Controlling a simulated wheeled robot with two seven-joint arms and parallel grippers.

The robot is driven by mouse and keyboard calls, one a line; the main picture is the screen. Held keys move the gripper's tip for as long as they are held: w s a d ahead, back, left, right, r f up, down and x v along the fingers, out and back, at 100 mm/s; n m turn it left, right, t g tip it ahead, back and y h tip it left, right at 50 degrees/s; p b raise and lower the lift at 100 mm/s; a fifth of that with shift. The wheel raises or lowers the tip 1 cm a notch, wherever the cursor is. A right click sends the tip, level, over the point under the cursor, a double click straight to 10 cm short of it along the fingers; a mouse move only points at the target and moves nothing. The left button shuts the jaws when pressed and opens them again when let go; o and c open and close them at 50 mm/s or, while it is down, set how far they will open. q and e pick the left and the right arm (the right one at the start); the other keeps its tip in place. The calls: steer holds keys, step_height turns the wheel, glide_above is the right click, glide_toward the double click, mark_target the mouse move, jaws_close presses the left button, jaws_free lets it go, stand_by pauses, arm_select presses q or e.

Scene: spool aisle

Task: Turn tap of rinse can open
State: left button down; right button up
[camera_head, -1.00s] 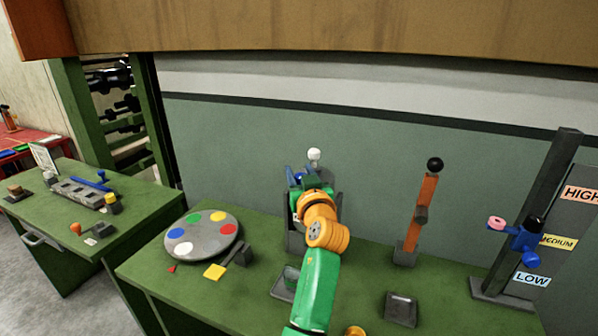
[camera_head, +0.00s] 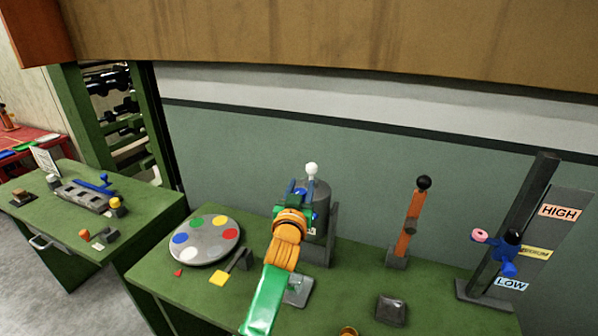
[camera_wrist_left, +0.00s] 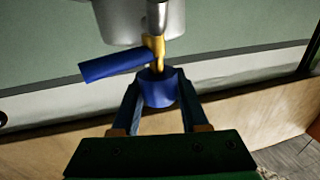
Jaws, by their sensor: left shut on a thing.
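The rinse can (camera_head: 319,193) is a grey cylinder with a white ball above it, on a grey stand at the back of the green bench. My left gripper (camera_head: 300,190) is in front of it and hides part of it. In the left wrist view the grey can (camera_wrist_left: 130,18) has a yellow tap (camera_wrist_left: 157,48) with a blue bar (camera_wrist_left: 118,65) slanting out to the left. My left gripper (camera_wrist_left: 158,103) is shut on a blue cylindrical piece (camera_wrist_left: 158,88) at the tap. My right gripper is not in view.
A grey disc with coloured spots (camera_head: 206,249) lies left of the can. An orange upright lever (camera_head: 411,220) with a black ball stands to the right. Further right is a dark post (camera_head: 520,215) beside HIGH, MEDIUM and LOW labels. A small grey tray (camera_head: 298,291) sits below the can.

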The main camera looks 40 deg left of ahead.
arm_select(q)
steer(key=m+h, duration=0.1)
steer(key=m+t+h+p, duration=0.1)
steer(key=shift+r+h, duration=0.2)
steer(key=shift+h, duration=0.1)
steer(key=shift+d+f+m+h, duration=0.15)
steer(key=shift+m+h, duration=0.35)
steer(key=shift+h, duration=0.3)
steer(key=m+h, duration=0.1)
steer(key=h, duration=0.1)
steer(key=m+h+b, duration=0.1)
steer(key=h, duration=0.1)
steer(key=shift+w+d+f+m+t, duration=0.1)
steer(key=shift+d+f+m+t, duration=0.05)
steer(key=shift+f+m+t, duration=0.15)
steer(key=shift+d+r+m+g+h+b, duration=0.1)
steer(key=shift+d+m+g+h+b, duration=0.2)
steer(key=shift+m+h, duration=0.75)
steer(key=shift+d+m+g+h, duration=0.1)
steer(key=shift+m+g+h, duration=0.35)
steer(key=shift+h, duration=1.05)
steer(key=shift+d+r+m+g+h+b, duration=0.15)
steer(key=shift+d+m+g+h, duration=0.1)
steer(key=shift+m+h, duration=0.85)
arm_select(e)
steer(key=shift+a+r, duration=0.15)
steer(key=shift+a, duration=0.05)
arm_select(q)
steer(key=shift+f+h, duration=0.2)
steer(key=shift+h, duration=0.05)
